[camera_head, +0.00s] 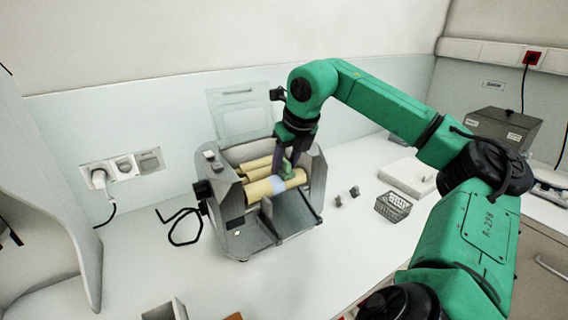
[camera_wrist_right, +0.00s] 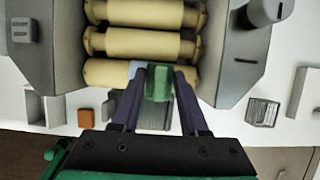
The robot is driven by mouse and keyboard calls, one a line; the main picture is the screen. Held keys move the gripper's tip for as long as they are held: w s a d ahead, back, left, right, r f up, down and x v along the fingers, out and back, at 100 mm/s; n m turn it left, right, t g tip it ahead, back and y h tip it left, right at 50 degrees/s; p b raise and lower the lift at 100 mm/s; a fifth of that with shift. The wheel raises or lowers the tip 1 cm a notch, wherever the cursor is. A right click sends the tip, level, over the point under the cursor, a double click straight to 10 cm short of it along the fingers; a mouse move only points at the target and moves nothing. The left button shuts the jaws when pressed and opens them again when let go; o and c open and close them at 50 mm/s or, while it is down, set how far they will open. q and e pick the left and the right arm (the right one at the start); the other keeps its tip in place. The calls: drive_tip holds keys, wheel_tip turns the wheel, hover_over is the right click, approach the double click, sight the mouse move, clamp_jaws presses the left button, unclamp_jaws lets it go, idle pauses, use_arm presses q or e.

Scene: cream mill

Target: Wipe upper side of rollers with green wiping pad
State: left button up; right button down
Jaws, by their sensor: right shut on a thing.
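The cream mill (camera_head: 240,205) stands on the white counter with its clear lid raised at the back. Its yellowish rollers (camera_head: 259,172) lie side by side in the open top; they also show in the right wrist view (camera_wrist_right: 142,43). My right gripper (camera_head: 285,168) is over the front roller, shut on the green wiping pad (camera_head: 287,171). In the right wrist view the pad (camera_wrist_right: 159,82) sits between the two fingers at the front roller (camera_wrist_right: 105,73). A pale bluish-white patch (camera_head: 277,184) shows on that roller beside the pad. Exact contact is hard to tell. My left gripper is not in view.
A small grey basket (camera_head: 393,207) and two small grey pieces (camera_head: 346,195) stand right of the mill. A white slab (camera_head: 408,177) and a grey box (camera_head: 502,127) are farther right. A black cable (camera_head: 182,226) lies left.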

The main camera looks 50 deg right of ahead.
sight(285, 159)
wheel_tip(285, 159, up, 8)
drive_tip(key=p, duration=0.7)
drive_tip(key=shift+f, duration=0.1)
